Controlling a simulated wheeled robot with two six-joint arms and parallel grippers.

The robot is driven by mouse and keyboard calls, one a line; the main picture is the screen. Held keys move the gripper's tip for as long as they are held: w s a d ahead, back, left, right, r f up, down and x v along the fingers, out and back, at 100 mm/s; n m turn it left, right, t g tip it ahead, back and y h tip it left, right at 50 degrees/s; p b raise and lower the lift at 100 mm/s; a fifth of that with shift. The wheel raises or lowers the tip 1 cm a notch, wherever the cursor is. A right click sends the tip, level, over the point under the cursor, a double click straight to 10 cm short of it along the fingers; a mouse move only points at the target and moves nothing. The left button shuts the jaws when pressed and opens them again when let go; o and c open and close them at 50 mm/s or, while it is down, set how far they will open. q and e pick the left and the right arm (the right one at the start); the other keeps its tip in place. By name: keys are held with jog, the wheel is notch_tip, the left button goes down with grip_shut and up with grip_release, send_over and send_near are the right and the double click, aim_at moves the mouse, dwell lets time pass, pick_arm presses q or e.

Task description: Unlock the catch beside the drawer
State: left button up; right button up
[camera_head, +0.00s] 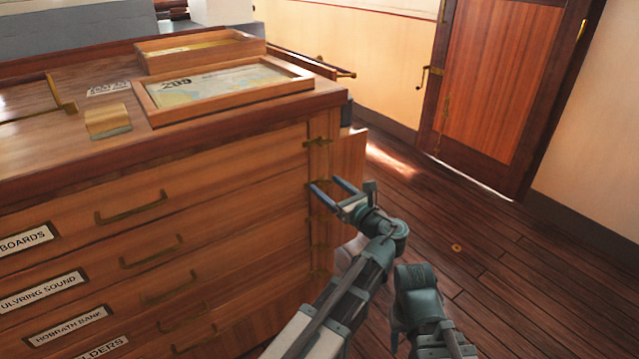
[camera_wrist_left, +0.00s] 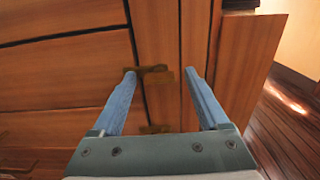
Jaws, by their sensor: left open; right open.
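The wooden chart chest fills the left of the head view, with a drawer (camera_head: 150,185) that has a brass handle (camera_head: 131,208). Brass catches sit on the post at the right of the drawer fronts; the top catch (camera_head: 318,141) shows clear above my gripper. My left gripper (camera_head: 328,185) is open in front of that post, below the top catch. In the left wrist view a brass catch (camera_wrist_left: 158,74) lies between the tips of my left gripper (camera_wrist_left: 160,73), close to the left fingertip; I cannot tell if they touch. My right gripper is not in view.
Lower drawers carry labels such as ULVRING SOUND (camera_head: 42,291). A framed chart (camera_head: 225,82) and a brass-coloured block (camera_head: 107,121) lie on the top. A lower catch (camera_wrist_left: 155,129) shows in the wrist view. Open plank floor (camera_head: 500,250) lies right, with a door (camera_head: 500,80) behind.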

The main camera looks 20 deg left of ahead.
pick_arm(q)
grip_shut()
dwell(0.4)
jog(key=n, duration=0.4)
jog(key=shift+n, duration=0.3)
jog(key=n, duration=0.4)
jog(key=shift+n, duration=0.3)
jog(key=n, duration=0.4)
jog(key=shift+n, duration=2.4)
